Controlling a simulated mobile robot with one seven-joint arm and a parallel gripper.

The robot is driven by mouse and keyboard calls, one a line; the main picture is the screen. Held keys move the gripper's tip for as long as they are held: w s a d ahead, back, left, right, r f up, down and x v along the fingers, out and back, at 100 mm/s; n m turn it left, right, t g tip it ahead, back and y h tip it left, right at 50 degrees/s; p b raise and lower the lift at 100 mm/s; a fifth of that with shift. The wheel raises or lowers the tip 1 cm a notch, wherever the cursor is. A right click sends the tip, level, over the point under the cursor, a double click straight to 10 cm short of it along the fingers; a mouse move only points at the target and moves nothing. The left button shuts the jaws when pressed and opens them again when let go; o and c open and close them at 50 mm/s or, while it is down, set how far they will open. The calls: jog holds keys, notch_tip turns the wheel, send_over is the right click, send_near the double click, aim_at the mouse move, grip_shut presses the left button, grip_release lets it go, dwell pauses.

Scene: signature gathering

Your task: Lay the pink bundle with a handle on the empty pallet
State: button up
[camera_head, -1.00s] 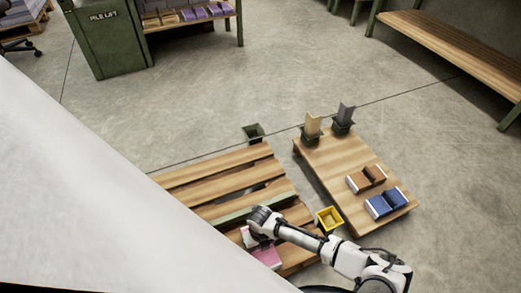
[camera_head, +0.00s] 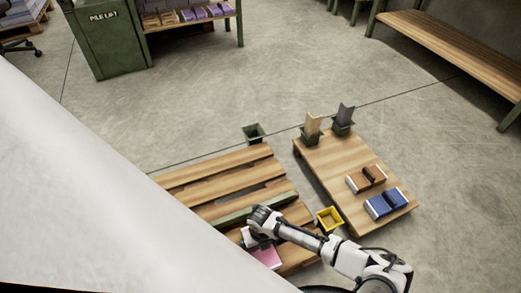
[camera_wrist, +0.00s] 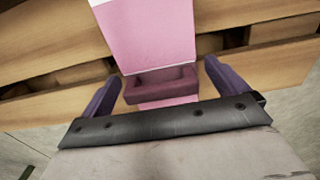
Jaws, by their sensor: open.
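The pink bundle (camera_head: 268,258) lies flat on the slatted wooden pallet (camera_head: 225,182), near its front edge. It also fills the top middle of the wrist view (camera_wrist: 150,38), with white at its far end. Its darker pink handle (camera_wrist: 160,82) stands across it. My gripper (camera_wrist: 161,72) is open, with one purple finger on each side of the handle and a visible gap to both. In the head view my gripper (camera_head: 252,241) is low over the bundle and partly hides it. No other bundle shows on the visible part of the pallet.
A low wooden platform (camera_head: 330,165) to the right holds a brown bundle (camera_head: 366,179), a blue bundle (camera_head: 386,203) and two upright holders. A yellow bin (camera_head: 329,219) stands between platform and pallet. A dark green bin (camera_head: 253,132) stands behind the pallet. A white surface hides the lower left.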

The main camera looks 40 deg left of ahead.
notch_tip(320, 180, up, 12)
jog(key=shift+f+p, duration=0.25)
jog(key=shift+p, duration=0.9)
